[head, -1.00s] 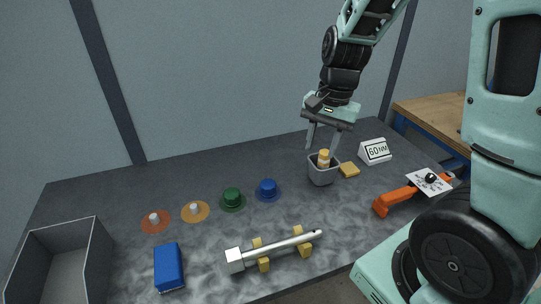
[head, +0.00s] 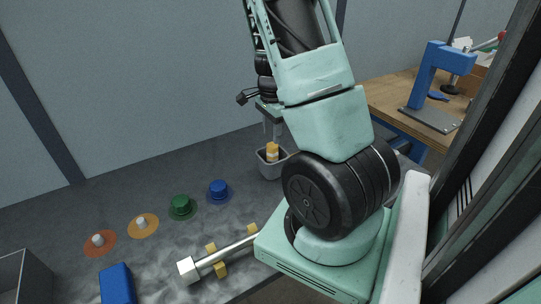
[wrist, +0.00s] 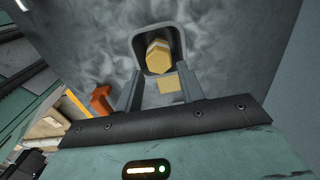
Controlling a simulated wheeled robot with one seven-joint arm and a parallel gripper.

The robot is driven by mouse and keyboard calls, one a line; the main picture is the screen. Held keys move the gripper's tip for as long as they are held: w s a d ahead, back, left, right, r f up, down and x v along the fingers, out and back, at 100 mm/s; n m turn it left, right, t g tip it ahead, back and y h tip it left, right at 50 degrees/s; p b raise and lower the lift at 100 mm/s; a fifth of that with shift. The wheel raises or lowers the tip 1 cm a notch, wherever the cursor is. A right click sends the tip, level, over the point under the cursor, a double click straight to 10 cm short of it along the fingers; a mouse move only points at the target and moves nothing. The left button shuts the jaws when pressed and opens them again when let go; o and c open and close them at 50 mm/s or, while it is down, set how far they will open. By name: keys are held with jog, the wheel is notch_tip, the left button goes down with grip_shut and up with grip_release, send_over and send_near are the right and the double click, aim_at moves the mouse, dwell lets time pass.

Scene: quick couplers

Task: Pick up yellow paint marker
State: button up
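The yellow paint marker (head: 272,150) stands in a small grey cup (head: 269,170) on the dark table, its upper part showing above the rim. In the wrist view the marker (wrist: 158,57) shows end-on inside the cup (wrist: 137,38), beyond the fingertips. My gripper (wrist: 159,88) is open and empty, its two fingers spread apart. In the head view my gripper (head: 273,128) is just above the cup, partly hidden behind my arm. I cannot tell from these frames exactly how far the fingertips are from the marker.
Blue (head: 218,190) and green (head: 181,206) couplers, a metal bar (head: 225,252) on yellow supports and a blue box (head: 117,284) lie to the left. A blue press (head: 428,80) stands on the wooden bench.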

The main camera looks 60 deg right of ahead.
aim_at(272, 156)
notch_tip(272, 156, down, 10)
jog(key=shift+s+r, duration=0.1)
jog(key=c, duration=0.6)
